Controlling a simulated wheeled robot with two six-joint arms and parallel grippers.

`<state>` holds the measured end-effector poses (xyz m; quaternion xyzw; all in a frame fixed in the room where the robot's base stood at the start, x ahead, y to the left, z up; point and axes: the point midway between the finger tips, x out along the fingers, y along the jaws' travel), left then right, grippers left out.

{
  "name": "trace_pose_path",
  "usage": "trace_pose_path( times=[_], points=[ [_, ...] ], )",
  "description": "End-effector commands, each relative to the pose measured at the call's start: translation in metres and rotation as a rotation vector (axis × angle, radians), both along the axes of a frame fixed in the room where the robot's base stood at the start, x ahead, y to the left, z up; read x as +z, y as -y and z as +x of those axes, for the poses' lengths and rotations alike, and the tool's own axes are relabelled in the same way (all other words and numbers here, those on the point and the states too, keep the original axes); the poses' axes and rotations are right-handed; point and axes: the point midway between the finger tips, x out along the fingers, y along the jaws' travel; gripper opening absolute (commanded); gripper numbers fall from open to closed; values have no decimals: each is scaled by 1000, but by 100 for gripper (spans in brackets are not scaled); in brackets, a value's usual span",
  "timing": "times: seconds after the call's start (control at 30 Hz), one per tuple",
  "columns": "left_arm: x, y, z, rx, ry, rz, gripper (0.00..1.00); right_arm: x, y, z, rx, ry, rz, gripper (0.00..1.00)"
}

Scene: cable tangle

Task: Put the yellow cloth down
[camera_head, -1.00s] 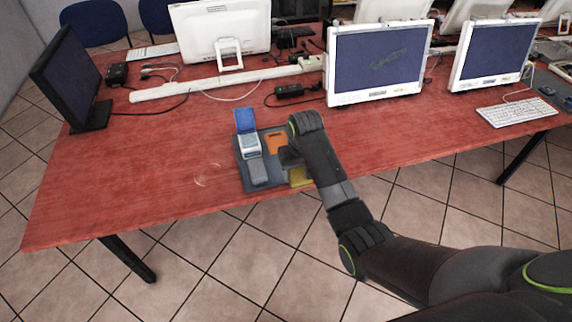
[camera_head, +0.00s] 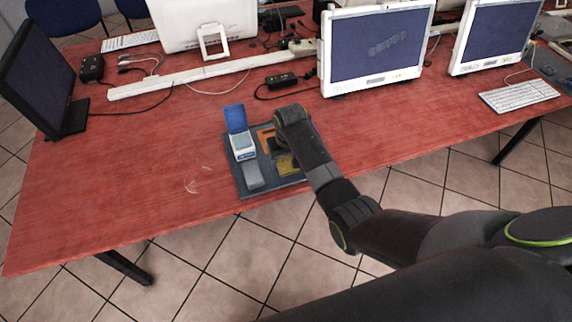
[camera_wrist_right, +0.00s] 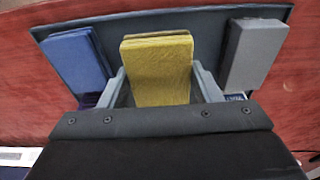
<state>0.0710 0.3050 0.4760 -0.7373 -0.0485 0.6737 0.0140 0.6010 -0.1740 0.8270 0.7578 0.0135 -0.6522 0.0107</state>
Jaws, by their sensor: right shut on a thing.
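The yellow cloth (camera_head: 287,164) is a folded block at the right part of a dark grey tray (camera_head: 284,184) on the red table. My right gripper (camera_head: 279,146) is over the tray and partly hides the cloth. In the right wrist view the cloth (camera_wrist_right: 160,72) sits between the two fingers of my right gripper (camera_wrist_right: 162,90), which are shut on its sides. The tray (camera_wrist_right: 205,32) lies behind the cloth there. I cannot tell whether the cloth touches the tray. My left gripper is not in view.
The tray also holds a white device with a raised blue lid (camera_head: 236,119), a grey block (camera_head: 253,176) and an orange piece (camera_head: 265,134). In the wrist view, a blue block (camera_wrist_right: 75,60) and the grey block (camera_wrist_right: 254,54) flank the cloth.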

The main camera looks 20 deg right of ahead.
Motion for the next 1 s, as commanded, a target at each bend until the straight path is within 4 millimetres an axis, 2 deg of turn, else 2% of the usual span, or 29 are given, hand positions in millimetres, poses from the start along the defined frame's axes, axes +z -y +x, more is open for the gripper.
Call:
trace_pose_path(
  times=[0.13, 0.27, 0.43, 0.73, 0.77, 0.8, 0.9, 1.0],
  points=[
    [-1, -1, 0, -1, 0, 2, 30, -21, 0, -1, 0, -4, 0, 39],
    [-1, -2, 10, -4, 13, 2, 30, -34, 0, -1, 0, -2, 0, 39],
    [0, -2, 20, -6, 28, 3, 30, -36, 0, 0, 0, 0, 0, 39],
    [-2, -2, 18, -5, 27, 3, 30, -42, 0, 0, 0, -1, 0, 39],
    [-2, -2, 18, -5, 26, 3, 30, -42, 0, -1, 0, -1, 0, 59],
    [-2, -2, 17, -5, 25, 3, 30, -42, 0, 0, 0, -1, 0, 64],
    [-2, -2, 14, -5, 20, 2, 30, -42, 1, -1, 0, -2, -1, 77],
    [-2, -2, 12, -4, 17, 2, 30, -43, 1, -1, 0, -3, -3, 79]
  ],
)
